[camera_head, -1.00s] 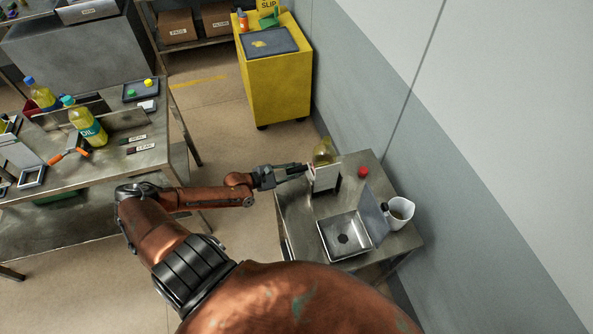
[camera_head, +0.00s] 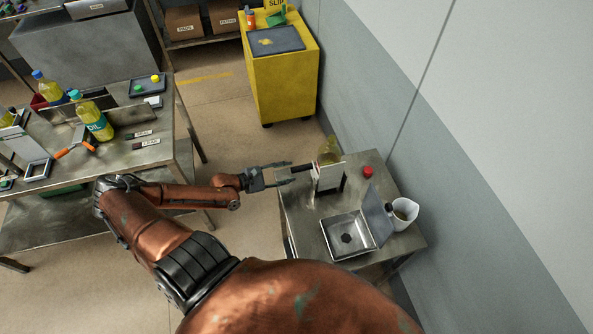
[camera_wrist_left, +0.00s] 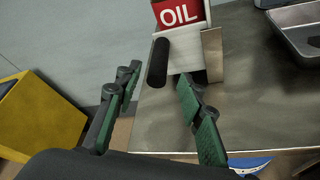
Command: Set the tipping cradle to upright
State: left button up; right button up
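The tipping cradle (camera_head: 327,178) is a pale box on the small metal table, and it looks upright. A yellow oil bottle (camera_head: 328,154) stands in it. In the left wrist view the cradle (camera_wrist_left: 187,52) shows a red OIL label (camera_wrist_left: 180,12) above its front panel, and its black bar handle (camera_wrist_left: 158,62) points toward me. My left gripper (camera_head: 287,174) is left of the cradle in the head view. In the left wrist view the fingers of this gripper (camera_wrist_left: 157,80) are spread, with the handle beyond them and apparently not held. My right gripper is not in view.
A red cap (camera_head: 367,171), a metal basin (camera_head: 348,237) and a white jug (camera_head: 404,214) are on the small table (camera_head: 297,222). A workbench (camera_head: 150,157) with oil bottles stands at left. A yellow cabinet (camera_head: 281,90) stands behind. Open floor lies between them.

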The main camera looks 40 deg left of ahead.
pick_arm(q)
jog(key=v, duration=0.5)
jog(key=shift+s+a+r, duration=0.1)
jog(key=shift+s, duration=0.15)
jog(key=s+a+f+m+g+y+b, duration=0.1)
jog(key=s+a+f+m+y, duration=0.2)
jog(key=f, duration=0.8)
jog(key=s+a+f+m+g+b, duration=0.15)
jog(key=s+f+m, duration=0.35)
jog(key=f, duration=0.5)
jog(key=s+a+f+m+g+y, duration=0.25)
jog(key=f+m, duration=0.25)
jog(key=f, duration=0.6)
jog(key=s+d+f+m+g+b, duration=0.1)
jog(key=s+d+f+m, duration=0.25)
jog(key=s+f, duration=0.5)
jog(key=s+d+f+m+g+b, duration=0.1)
jog(key=s+d+f+m+g, duration=0.5)
jog(key=s+d+f+m, duration=0.4)
jog(key=s+d+f, duration=0.6)
jog(key=s+d, duration=0.3)
jog(key=d, duration=0.1)
jog(key=shift+s+f, duration=0.25)
jog(key=shift+s, duration=0.1)
